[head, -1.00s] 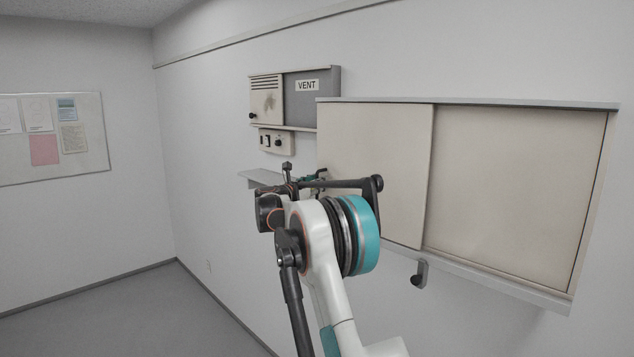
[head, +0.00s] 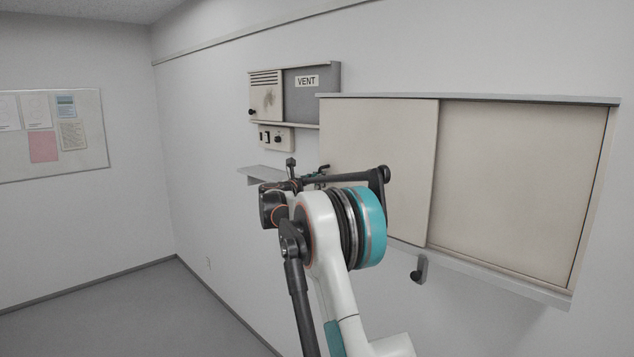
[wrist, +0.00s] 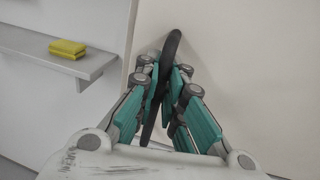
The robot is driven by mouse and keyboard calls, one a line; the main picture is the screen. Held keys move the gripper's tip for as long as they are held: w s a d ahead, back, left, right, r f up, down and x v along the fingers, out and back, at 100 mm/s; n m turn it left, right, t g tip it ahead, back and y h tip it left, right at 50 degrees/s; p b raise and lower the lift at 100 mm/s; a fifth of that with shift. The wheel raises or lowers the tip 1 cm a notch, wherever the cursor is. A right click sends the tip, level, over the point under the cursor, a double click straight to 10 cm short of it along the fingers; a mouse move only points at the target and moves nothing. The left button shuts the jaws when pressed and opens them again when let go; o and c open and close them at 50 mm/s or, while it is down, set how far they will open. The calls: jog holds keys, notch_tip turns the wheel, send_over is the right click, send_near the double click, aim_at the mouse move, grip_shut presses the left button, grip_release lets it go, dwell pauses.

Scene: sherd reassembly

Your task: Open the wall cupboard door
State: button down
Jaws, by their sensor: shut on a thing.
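The wall cupboard (head: 520,290) has two cream sliding door panels under a grey top ledge. The left panel (head: 385,135) overlaps in front of the right panel (head: 520,190). In the wrist view, a dark curved upright handle (wrist: 172,48) stands on the cream door face (wrist: 235,70). My gripper (wrist: 163,78) is shut on this handle, with teal and grey fingers on both sides of it. In the head view my arm hides the handle and most of the gripper. I cannot tell whether a gap shows at the left panel's left edge.
A grey shelf (wrist: 85,64) with a yellow sponge (wrist: 67,48) is left of the door. A VENT box (head: 306,100) and a switch panel (head: 277,139) are on the wall. A dark hook (head: 419,270) hangs below the cupboard.

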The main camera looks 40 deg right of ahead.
jog(key=b, duration=0.5)
send_near(393, 193)
jog(key=x, duration=0.5)
jog(key=shift+d, duration=0.2)
jog(key=shift+w, duration=0.1)
jog(key=c, duration=1.7)
grip_release()
jog(key=v, duration=1.2)
jog(key=shift+r, duration=0.1)
